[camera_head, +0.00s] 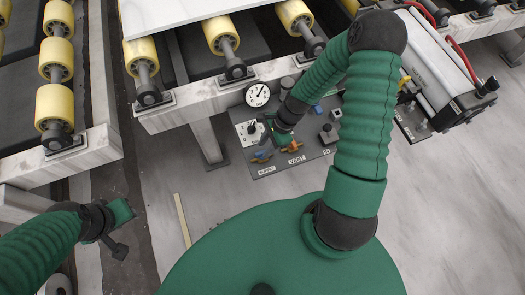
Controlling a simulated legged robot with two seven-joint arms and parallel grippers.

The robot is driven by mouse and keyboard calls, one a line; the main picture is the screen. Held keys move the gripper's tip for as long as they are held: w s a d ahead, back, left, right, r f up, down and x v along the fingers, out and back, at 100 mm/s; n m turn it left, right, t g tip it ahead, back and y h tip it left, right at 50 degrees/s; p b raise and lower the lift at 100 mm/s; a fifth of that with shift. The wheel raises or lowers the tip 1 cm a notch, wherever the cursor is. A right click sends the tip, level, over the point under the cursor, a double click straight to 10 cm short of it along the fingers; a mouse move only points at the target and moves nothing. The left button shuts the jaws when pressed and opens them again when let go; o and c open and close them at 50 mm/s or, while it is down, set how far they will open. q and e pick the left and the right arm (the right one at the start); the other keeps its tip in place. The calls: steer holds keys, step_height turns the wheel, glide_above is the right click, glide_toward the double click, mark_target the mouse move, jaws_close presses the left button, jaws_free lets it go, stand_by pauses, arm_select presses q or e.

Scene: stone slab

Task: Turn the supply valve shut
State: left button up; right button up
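The supply valve (262,156) is a small fitting with a blue handle, above the SUPPLY label at the lower left of the grey control panel (262,171). An orange-yellow vent valve (293,147) sits to its right, above the VENT label. My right gripper (277,139) reaches down over the panel from above, close to both valves. Its fingers are small and partly hidden by its own wrist, so I cannot tell whether it touches either handle. My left gripper (119,229) hangs over the floor at the lower left, away from the panel, with nothing seen in it.
A round pressure gauge (257,94) stands at the panel's upper left. Roller conveyors with yellow rollers (221,34) and a white slab (175,12) lie behind. A machine with cylinders and red hoses (440,65) stands right of the panel. The floor in front is mostly clear.

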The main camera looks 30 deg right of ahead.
mark_target(262, 154)
steer(key=shift+x, duration=1.35)
steer(key=shift+d, duration=0.1)
jaws_close()
